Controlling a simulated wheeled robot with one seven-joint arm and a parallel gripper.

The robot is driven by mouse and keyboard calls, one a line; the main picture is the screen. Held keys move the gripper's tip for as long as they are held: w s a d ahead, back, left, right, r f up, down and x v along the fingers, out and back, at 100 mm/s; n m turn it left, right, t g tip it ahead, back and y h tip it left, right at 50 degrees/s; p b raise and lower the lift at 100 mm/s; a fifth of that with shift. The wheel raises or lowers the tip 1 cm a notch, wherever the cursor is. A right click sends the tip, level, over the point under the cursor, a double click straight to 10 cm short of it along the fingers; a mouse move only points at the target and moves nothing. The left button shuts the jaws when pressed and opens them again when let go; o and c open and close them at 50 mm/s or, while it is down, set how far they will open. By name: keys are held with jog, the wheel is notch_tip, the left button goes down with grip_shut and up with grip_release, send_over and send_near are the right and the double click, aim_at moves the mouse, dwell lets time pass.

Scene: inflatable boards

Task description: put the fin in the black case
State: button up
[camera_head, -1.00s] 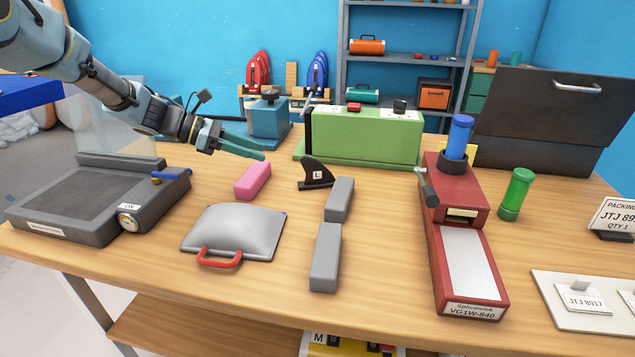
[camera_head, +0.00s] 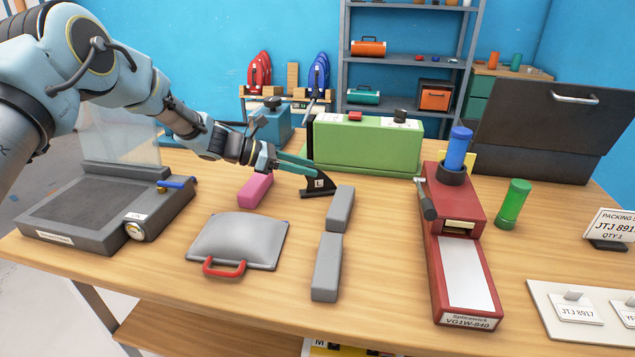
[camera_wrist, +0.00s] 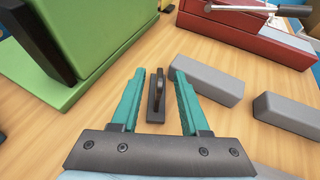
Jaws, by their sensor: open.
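The fin (camera_head: 319,184) is small and black with a white "L" label, and stands on its flat base on the wooden table. My gripper (camera_head: 300,168) is open, and its teal fingers reach the fin from the left. In the wrist view the fin (camera_wrist: 157,95) stands between the two open fingers, with a gap on each side. A large black case (camera_head: 540,125) stands at the table's back right, with a metal handle on its raised front panel. Its inside is hidden from here.
Two grey blocks (camera_head: 327,266) lie just right of the fin. A pink block (camera_head: 255,189) and a grey pad with a red handle (camera_head: 238,240) lie left. A green machine (camera_head: 368,143) stands behind. A red machine (camera_head: 462,270) and green cylinder (camera_head: 513,204) stand toward the case.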

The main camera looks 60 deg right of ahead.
jog(key=shift+s, duration=0.1)
grip_shut()
dwell(0.3)
dwell(1.1)
